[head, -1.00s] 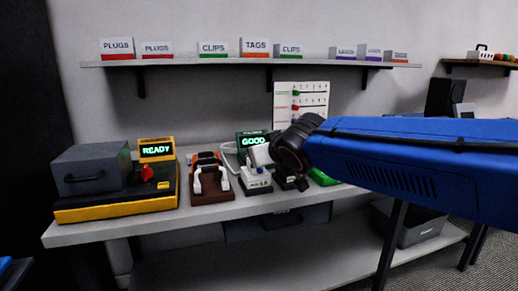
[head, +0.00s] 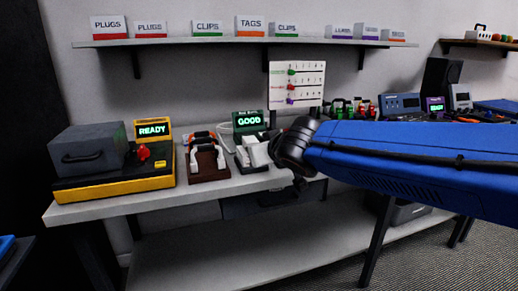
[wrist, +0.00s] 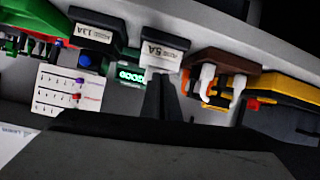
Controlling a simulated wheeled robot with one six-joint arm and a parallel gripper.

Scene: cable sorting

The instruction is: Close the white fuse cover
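The white fuse cover (head: 257,153) sits on a small fuse unit in front of the green GOOD display (head: 251,121) in the head view. It looks raised and tilted, but its exact angle is hard to tell. In the wrist view the white fuse unit (wrist: 166,50), labelled 5A, shows beyond my fingertips. My gripper (wrist: 164,84) has its dark fingers close together, with nothing visible between them. The fingers overlap the near side of the white unit in that view; contact cannot be told. In the head view my wrist hides what lies just right of the cover.
A dark fuse unit (wrist: 93,30) labelled 13A stands beside the white one. A brown stand with white clamps (head: 206,160) and a yellow-based READY station (head: 118,183) are left of it. A card board (head: 296,84) stands behind. The front shelf edge is clear.

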